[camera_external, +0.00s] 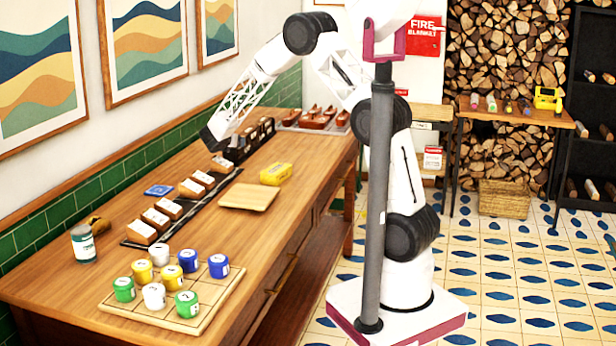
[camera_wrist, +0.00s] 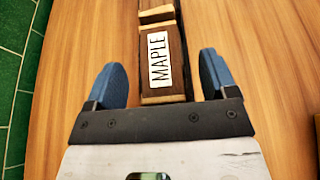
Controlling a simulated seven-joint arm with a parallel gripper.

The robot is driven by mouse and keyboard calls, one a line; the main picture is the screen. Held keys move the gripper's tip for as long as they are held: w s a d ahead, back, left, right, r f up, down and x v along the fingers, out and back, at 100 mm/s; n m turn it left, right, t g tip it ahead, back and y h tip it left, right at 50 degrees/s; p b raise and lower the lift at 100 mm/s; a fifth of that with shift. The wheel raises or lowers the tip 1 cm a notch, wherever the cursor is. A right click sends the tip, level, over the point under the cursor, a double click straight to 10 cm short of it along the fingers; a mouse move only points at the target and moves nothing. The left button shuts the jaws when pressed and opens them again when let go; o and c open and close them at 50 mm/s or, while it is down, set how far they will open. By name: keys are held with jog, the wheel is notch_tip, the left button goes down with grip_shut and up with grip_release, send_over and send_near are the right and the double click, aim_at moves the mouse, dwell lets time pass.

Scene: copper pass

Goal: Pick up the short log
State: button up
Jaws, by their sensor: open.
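My gripper (camera_external: 220,160) is open and low over the far part of the dark strip on the workbench. In the wrist view its two blue fingers (camera_wrist: 162,82) stand apart, one on each side of a brown wooden piece (camera_wrist: 158,18) with a white MAPLE label. The fingers do not touch it. Several labelled wooden pieces, one of them the nearest (camera_external: 141,233), sit in a row on the strip nearer the camera. Short coloured-end logs (camera_external: 491,104) lie on the side table at the right. I cannot tell which piece is the short log.
Coloured jars stand on a board (camera_external: 207,313) in front. A grey-green can (camera_external: 83,244) stands at the left. The tiled wall (camera_external: 120,165) runs close along the strip.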

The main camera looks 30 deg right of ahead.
jog(key=c, duration=1)
jog(key=shift+r, duration=0.15)
jog(key=shift+c, duration=0.2)
jog(key=shift+r, duration=1.55)
jog(key=shift+s+r, duration=0.15)
jog(key=shift+s, duration=0.2)
jog(key=s+d+r, duration=0.1)
jog(key=s+d, duration=0.2)
jog(key=s, duration=1.2)
jog(key=shift+d+r, duration=0.15)
jog(key=shift+d, duration=0.05)
